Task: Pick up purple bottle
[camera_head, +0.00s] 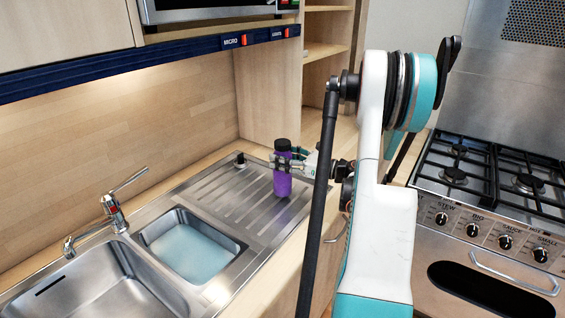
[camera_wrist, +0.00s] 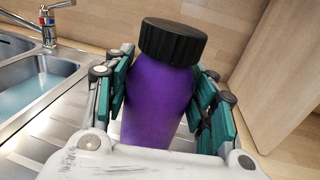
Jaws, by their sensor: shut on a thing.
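The purple bottle (camera_head: 282,183) with a black cap stands upright at the ribbed metal drainboard beside the sink in the head view. In the wrist view the purple bottle (camera_wrist: 160,100) fills the middle, its black cap at the top. My gripper (camera_head: 290,163) reaches it from the right, with its fingers around the upper body below the cap. In the wrist view the green-padded fingers of my gripper (camera_wrist: 165,95) are on both sides of the bottle, shut on it. The bottle's base is hidden in the wrist view; I cannot tell whether it touches the drainboard.
The drainboard (camera_head: 225,200) joins a small basin (camera_head: 190,250) and a larger sink (camera_head: 95,285) with a tap (camera_head: 112,212). A wooden cabinet side (camera_head: 268,95) rises behind the bottle. A gas cooker (camera_head: 490,190) stands at the right, and a microwave (camera_head: 205,10) is above.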

